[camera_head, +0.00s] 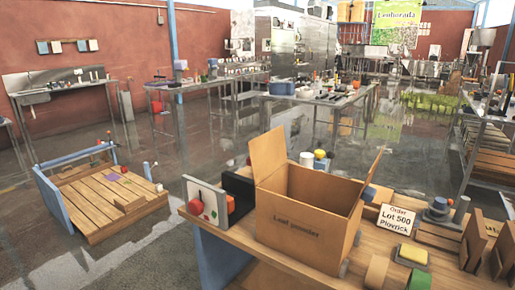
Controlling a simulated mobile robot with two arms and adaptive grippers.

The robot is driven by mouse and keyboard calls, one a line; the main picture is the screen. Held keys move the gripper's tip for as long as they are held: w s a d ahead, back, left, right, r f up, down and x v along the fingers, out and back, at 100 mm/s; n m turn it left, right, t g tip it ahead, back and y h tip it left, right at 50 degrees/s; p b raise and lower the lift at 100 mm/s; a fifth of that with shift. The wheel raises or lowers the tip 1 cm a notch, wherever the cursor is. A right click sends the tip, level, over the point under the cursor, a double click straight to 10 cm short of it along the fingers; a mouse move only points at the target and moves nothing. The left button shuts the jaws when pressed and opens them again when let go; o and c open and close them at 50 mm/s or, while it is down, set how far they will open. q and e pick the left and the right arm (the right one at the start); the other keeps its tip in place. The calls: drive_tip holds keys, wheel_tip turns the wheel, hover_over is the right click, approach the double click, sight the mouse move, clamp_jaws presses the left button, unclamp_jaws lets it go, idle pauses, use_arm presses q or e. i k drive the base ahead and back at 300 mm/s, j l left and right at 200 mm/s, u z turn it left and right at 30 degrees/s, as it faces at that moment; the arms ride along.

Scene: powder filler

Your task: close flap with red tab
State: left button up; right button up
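An open brown cardboard box (304,222) with dark lettering on its front stands on the wooden table. Its left flap (268,154) stands up and leans a little outward. Its right flap (373,176) stands up and tilts outward to the right. I cannot make out a red tab on either flap. A grey panel (209,190) with a red round part (195,207) stands left of the box, beside a black block (239,192). Neither of my grippers is in view.
Right of the box, the table (285,262) holds a white "Lot 500" sign (396,219), a yellow-topped block (413,254) and a grey knobbed part (438,210). A low wooden platform (100,200) lies on the floor at left. Wet-looking floor is open between benches.

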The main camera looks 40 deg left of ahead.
sight(268, 152)
drive_tip(key=j+z, duration=0.1)
drive_tip(key=j, duration=1.35)
drive_tip(key=k+j+z, duration=0.15)
drive_tip(key=j, duration=0.55)
drive_tip(key=j+z, duration=0.1)
drive_tip(key=j, duration=0.6)
drive_tip(key=k+j, duration=0.5)
drive_tip(key=k, duration=0.2)
drive_tip(key=j+z, duration=0.05)
